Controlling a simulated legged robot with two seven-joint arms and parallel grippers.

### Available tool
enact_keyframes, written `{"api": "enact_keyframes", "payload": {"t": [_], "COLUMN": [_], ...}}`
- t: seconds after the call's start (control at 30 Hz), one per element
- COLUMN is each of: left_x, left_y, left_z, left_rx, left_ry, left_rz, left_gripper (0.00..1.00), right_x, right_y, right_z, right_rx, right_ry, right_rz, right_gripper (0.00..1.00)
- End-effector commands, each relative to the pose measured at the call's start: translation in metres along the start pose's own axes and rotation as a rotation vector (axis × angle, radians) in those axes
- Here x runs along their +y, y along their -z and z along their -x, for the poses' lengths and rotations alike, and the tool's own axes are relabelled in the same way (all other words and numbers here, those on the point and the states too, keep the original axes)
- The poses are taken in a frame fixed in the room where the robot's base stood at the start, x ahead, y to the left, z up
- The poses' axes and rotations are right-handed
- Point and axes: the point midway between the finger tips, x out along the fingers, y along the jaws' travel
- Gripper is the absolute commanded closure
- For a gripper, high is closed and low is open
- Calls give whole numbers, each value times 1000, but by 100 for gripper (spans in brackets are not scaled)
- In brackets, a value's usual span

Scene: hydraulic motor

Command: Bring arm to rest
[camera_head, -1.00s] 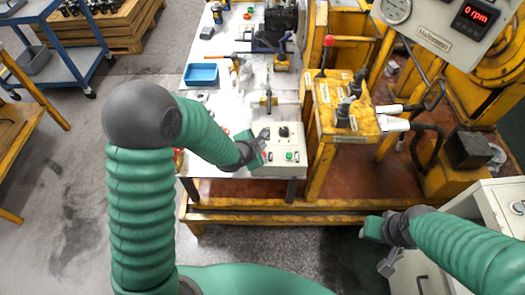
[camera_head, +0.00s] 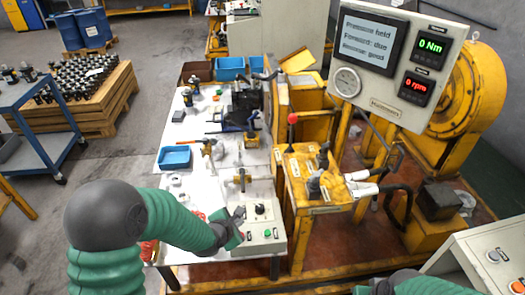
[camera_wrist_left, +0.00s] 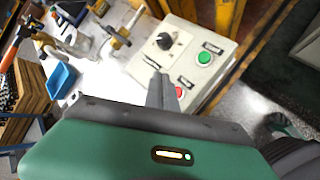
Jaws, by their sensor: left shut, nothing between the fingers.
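My left gripper (camera_head: 240,212) is at the left side of the control box (camera_head: 270,243) in the head view. In the left wrist view its two grey fingers (camera_wrist_left: 162,92) are together with nothing between them, in front of the box (camera_wrist_left: 183,45). I cannot tell whether they touch it. The box carries a black knob (camera_head: 260,209), a green button (camera_head: 267,233) and, in the wrist view, a red button (camera_wrist_left: 179,91). My right arm (camera_head: 415,285) shows at the bottom right edge; its fingers are outside the picture.
The white table (camera_head: 200,190) holds a blue tray (camera_head: 175,157) and tools. A yellow stand with levers (camera_head: 305,170) is right of the box. The display (camera_head: 367,40) reads "Pressure held", "Forward: due", "Reverse: good"; meters show 0 Nm and 0 rpm. Grey floor (camera_head: 110,165) lies open at left.

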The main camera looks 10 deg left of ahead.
Motion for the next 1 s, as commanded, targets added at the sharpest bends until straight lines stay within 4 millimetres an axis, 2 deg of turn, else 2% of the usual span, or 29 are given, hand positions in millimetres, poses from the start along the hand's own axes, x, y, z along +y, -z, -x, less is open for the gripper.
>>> {"api": "enact_keyframes", "payload": {"t": [0.07,0.17,0.37,0.5,0.6,0.73,1.0], "left_x": [-1,-7,-33,-56,-70,-81,-84], "left_y": [1,8,37,59,70,79,80], "left_z": [5,23,90,140,166,185,187], "left_rx": [11,51,102,19,-77,-169,-190], "left_ry": [10,56,286,486,595,667,680], "left_rz": [-63,-306,-1123,-1658,-1933,-2115,-2149], "left_gripper": [100,100,100,100,100,100,100], "right_x": [0,0,0,0,0,0,0], "right_y": [0,0,1,2,2,2,2], "right_z": [1,2,5,7,8,9,8], "right_rx": [0,0,0,0,0,0,0], "right_ry": [0,0,0,0,0,0,0], "right_rz": [0,0,0,0,0,0,0], "right_gripper": [65,65,65,65,65,65,65]}}
